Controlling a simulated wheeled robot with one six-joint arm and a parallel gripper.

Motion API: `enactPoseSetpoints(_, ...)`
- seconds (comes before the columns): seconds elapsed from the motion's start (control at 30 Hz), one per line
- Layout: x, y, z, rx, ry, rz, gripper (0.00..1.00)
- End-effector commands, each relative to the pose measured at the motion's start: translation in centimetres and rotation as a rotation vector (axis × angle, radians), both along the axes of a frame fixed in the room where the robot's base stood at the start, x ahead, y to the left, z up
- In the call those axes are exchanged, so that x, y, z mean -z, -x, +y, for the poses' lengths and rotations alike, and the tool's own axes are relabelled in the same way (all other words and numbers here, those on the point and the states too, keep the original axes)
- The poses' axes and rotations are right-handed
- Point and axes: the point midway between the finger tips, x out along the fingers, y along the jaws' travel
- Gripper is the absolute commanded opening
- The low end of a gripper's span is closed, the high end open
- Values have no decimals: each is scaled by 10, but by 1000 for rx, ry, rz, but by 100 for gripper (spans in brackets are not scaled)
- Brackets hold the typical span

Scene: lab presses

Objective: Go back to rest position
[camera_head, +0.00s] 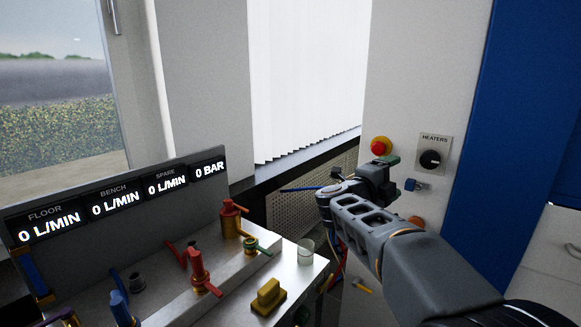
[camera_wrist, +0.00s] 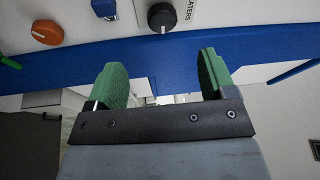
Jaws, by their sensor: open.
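My gripper (camera_wrist: 160,85) shows in the wrist view with its two green-padded fingers spread apart and nothing between them. In the head view my gripper (camera_head: 384,170) is at the end of the arm, in front of the wall panel just left of the heaters switch. The black heaters knob (camera_head: 430,159) sits on a light plate to the right of the gripper. It also shows at the top of the wrist view (camera_wrist: 162,17), beyond the fingers. No contact between the fingers and the knob is visible.
A red button (camera_head: 380,146) on yellow and a small blue part (camera_head: 411,185) are close to the gripper. An orange knob (camera_wrist: 47,32) is at the wrist view's upper left. A blue column (camera_head: 500,130) stands right.

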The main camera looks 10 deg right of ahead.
Motion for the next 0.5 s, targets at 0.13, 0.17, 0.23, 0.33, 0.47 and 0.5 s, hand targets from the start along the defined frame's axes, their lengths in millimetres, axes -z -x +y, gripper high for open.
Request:
enactPoseSetpoints(0.13, 12, -36, 25, -244, 58, 114, 77)
enactPoseSetpoints(0.17, 18, -45, 35, -319, 81, 155, 77)
enactPoseSetpoints(0.23, 34, -60, 61, -509, 145, 269, 77)
enactPoseSetpoints(0.33, 54, -64, 105, -791, 247, 463, 77)
enactPoseSetpoints(0.47, 88, -34, 154, -1129, 371, 763, 77)
enactPoseSetpoints(0.5, 100, -18, 165, -1226, 404, 864, 77)
